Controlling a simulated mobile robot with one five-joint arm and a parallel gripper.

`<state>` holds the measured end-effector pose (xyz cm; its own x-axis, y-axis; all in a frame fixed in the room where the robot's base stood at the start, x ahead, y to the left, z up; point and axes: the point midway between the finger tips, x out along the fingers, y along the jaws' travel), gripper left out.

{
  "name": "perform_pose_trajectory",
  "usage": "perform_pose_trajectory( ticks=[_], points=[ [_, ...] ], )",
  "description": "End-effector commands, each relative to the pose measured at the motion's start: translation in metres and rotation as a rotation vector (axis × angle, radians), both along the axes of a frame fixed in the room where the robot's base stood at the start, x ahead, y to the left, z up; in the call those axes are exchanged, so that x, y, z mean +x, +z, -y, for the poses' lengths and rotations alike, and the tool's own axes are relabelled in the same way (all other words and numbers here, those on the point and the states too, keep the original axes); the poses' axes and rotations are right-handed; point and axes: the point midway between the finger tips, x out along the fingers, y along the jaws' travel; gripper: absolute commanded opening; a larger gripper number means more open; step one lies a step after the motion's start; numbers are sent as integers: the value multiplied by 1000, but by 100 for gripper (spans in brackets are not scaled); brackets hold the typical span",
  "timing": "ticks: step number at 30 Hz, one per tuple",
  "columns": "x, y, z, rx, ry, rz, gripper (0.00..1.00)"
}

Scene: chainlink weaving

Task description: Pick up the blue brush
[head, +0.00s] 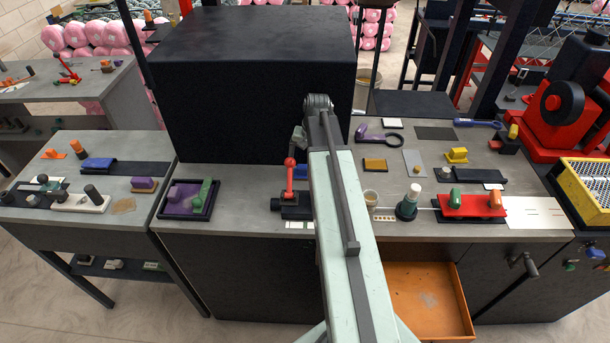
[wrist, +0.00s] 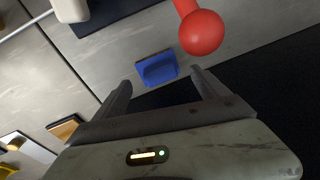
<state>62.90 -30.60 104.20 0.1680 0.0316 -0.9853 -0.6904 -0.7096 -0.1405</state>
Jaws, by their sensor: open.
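In the wrist view a blue block-like piece with a raised ridge, apparently the blue brush (wrist: 156,69), lies flat on the grey bench top. My gripper (wrist: 160,80) is open, with one finger on either side of the brush's place in the picture. The brush shows just beyond the fingertips, and nothing is held. I cannot tell how high the fingers are above the bench. Another blue piece (head: 97,163) sits at a black mat on the left table.
A red ball-topped lever (head: 289,170) stands close by, its red ball (wrist: 203,33) near the right finger in the wrist view. A large black box (head: 250,85) rises at the back. A tan pad (head: 375,164) lies right of my arm.

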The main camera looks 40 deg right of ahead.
Motion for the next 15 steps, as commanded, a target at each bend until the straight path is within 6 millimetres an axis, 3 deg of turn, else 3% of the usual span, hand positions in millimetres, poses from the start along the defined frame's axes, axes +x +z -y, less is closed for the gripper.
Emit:
perform_pose_trajectory(
  ticks=[1, 6, 14, 15],
  points=[
    [3, -16, 2, 0, 0, 0, 84],
    [8, -43, 3, 0, 1, 0, 84],
    [9, -41, 2, 0, 0, 0, 84],
    [9, -41, 2, 0, 0, 0, 73]
  ],
)
